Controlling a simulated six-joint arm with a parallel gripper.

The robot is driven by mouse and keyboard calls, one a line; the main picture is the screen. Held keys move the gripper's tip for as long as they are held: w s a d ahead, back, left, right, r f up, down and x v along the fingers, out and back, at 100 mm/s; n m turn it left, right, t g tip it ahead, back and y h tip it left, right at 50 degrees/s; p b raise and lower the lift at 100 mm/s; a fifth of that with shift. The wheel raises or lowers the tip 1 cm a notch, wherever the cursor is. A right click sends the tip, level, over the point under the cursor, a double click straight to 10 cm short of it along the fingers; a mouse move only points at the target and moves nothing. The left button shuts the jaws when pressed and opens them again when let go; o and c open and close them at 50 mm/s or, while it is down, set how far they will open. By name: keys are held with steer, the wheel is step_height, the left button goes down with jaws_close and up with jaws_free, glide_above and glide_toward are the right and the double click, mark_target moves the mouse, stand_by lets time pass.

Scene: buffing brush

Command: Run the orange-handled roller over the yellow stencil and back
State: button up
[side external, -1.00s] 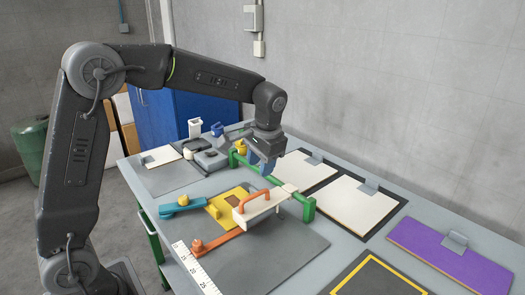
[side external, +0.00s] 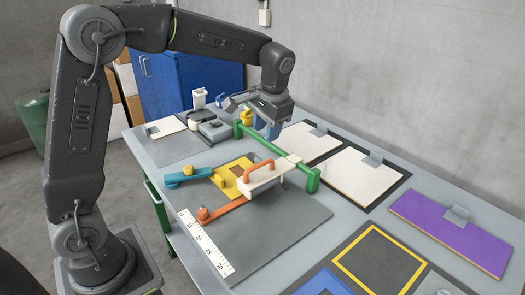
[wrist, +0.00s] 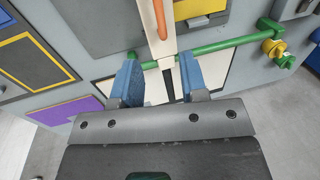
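The orange-handled roller (side external: 270,180) is a cream block with an arched orange handle (side external: 258,168). It lies beside the yellow stencil (side external: 227,176), with its far end on the green rail (side external: 246,136). Its underside is hidden. In the wrist view, the cream bar (wrist: 166,47) and orange handle (wrist: 160,18) show at the top, with part of the stencil (wrist: 205,5) to the right. My gripper (side external: 269,130) hangs above the rail, behind the roller. In the wrist view its blue fingers (wrist: 158,88) are apart, with nothing held between them.
An orange lever (side external: 226,208) and a teal lever (side external: 187,176) lie near the stencil. A white ruler (side external: 205,245) lies at the near edge. White clipped boards (side external: 355,172), a purple board (side external: 450,230) and a yellow-framed dark mat (side external: 380,260) fill the right side.

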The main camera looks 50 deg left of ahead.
mark_target(261, 164)
steer(key=f, duration=0.3)
steer(key=a+f, duration=0.1)
steer(key=f, duration=0.3)
steer(key=a+f, duration=0.1)
steer(key=f, duration=0.3)
steer(key=shift+a, duration=0.1)
jaws_close()
